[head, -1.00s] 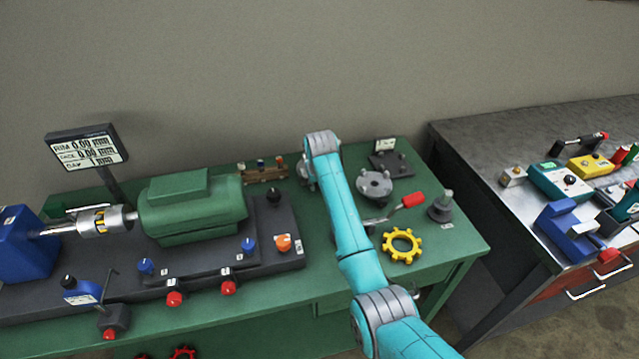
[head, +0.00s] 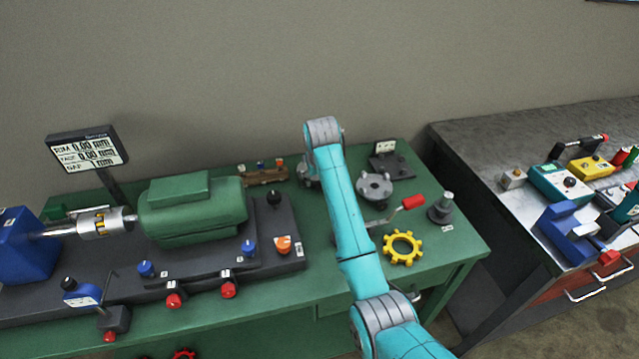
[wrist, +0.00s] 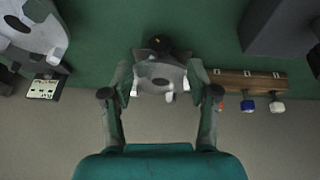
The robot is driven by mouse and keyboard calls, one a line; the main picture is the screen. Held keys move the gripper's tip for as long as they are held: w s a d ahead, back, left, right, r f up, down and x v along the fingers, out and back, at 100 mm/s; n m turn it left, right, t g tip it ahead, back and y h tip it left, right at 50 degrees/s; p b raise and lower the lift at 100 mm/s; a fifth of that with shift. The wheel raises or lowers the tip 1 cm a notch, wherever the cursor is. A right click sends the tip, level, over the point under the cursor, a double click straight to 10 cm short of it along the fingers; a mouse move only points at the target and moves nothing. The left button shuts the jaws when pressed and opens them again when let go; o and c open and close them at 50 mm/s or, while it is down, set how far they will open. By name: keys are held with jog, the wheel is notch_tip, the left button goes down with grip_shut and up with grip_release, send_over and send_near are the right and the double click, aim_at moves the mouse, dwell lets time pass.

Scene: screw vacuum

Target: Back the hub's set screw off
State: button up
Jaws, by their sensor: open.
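My gripper (wrist: 160,82) is open in the wrist view, with one finger on each side of a small grey hub-like part (wrist: 158,72). A gap shows beside it at each finger, and I cannot tell the height difference. This part has light lugs and a dark knob at its top edge. In the head view it is mostly hidden behind my arm (head: 308,176). A larger grey flanged hub (head: 374,186) stands right of my arm; it also shows at the wrist view's upper left (wrist: 30,32). I cannot make out a set screw. An L-shaped key (head: 108,284) stands upright in a dark holder at the front left.
A wooden rack (head: 264,176) with small coloured-top tools stands beside the small hub part. A green motor (head: 193,213) and coupling fill the left bench. A red-handled tool (head: 411,203), yellow gear (head: 403,247) and grey post (head: 441,210) are right of my arm. The wall is close behind.

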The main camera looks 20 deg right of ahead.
jog(key=v, duration=0.6)
jog(key=shift+s+f, duration=0.1)
dwell(0.3)
